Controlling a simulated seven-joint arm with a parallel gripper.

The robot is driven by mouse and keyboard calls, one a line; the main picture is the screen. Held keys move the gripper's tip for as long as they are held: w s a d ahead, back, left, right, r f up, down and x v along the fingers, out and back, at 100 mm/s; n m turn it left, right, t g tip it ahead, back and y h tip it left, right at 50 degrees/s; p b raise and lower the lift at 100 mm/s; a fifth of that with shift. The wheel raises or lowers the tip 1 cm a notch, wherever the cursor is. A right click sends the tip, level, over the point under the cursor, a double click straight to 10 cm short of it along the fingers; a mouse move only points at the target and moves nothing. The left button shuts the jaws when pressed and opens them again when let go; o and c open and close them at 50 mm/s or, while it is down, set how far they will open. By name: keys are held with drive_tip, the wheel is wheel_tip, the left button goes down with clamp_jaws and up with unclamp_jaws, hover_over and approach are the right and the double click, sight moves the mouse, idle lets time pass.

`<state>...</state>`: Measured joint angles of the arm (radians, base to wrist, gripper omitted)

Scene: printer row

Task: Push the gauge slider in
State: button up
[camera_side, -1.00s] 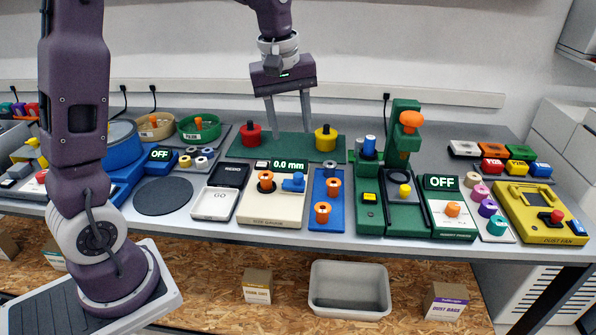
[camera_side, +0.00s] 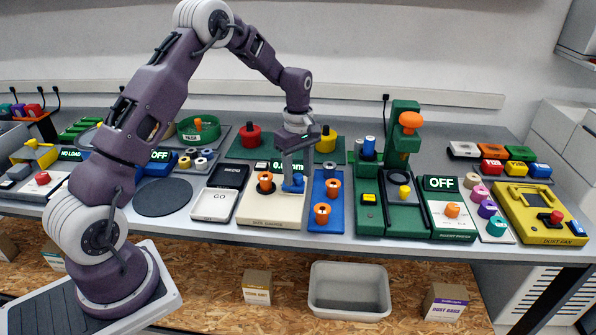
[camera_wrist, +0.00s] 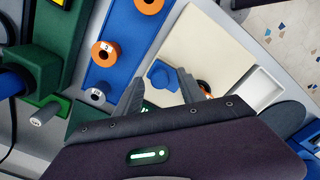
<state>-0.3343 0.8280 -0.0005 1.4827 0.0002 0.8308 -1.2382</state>
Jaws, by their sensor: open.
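The gauge (camera_side: 262,211) is a cream block with a green-lit display (camera_side: 285,166), partly hidden behind my gripper. Its blue slider (camera_side: 293,188) is on the right part of the block. My gripper (camera_side: 293,176) points down just over the slider, with its fingers open. In the wrist view the blue slider (camera_wrist: 162,76) shows between the two fingertips (camera_wrist: 159,80). I cannot tell whether the fingers touch it.
A blue tray (camera_side: 327,200) with orange rings stands close on the right. Black READY and white GO panels (camera_side: 215,204) lie on the left. Red (camera_side: 250,135) and yellow (camera_side: 326,138) knobbed weights stand behind on a green mat. A green press (camera_side: 401,150) stands further right.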

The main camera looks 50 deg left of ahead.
clamp_jaws()
idle(1.3)
